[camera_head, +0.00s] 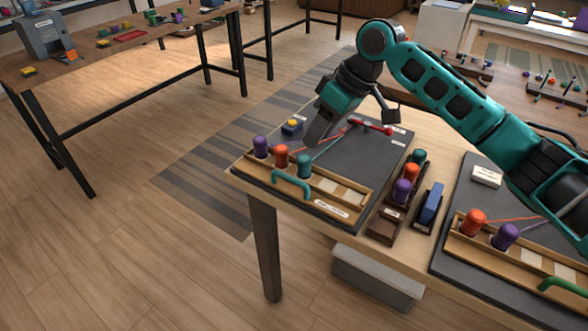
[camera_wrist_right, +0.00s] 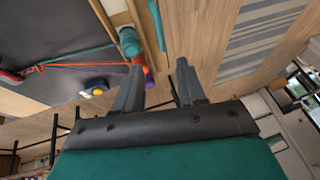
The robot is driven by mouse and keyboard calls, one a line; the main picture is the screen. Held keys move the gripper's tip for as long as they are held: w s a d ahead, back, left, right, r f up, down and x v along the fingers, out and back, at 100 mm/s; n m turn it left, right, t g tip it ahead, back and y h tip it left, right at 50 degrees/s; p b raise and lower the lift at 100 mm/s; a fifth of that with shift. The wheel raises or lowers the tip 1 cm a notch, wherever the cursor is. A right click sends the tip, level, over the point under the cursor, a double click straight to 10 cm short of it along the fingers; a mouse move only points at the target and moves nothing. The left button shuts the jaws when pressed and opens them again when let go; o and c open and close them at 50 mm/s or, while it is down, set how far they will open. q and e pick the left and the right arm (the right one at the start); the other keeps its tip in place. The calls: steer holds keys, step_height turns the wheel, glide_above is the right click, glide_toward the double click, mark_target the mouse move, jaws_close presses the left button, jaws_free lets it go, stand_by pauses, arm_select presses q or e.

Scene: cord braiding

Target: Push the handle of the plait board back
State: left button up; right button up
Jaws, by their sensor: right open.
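The plait board (camera_head: 340,190) is a dark mat with a wooden front rail at the near end of the table. Its teal arched handle (camera_head: 292,183) sits on the rail and also shows in the wrist view (camera_wrist_right: 157,24). Purple (camera_head: 261,147), orange (camera_head: 281,156) and teal (camera_head: 304,166) bobbins stand behind it, with cords running back to a red clamp (camera_head: 372,126). My right gripper (camera_head: 317,134) hangs above the board, behind the bobbins. In the wrist view its fingers (camera_wrist_right: 158,80) are apart and empty, clear of the handle. My left gripper is out of view.
Right of the board stand a wooden bobbin rack (camera_head: 402,190) and a blue block in a tray (camera_head: 431,203). A second board (camera_head: 480,190) with a green handle (camera_head: 563,287) lies further right. A yellow-topped blue item (camera_head: 292,127) lies on the mat's left.

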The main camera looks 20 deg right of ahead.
steer(key=b+x, duration=0.1)
steer(key=x, duration=1.1)
steer(key=shift+c, duration=0.5)
jaws_close()
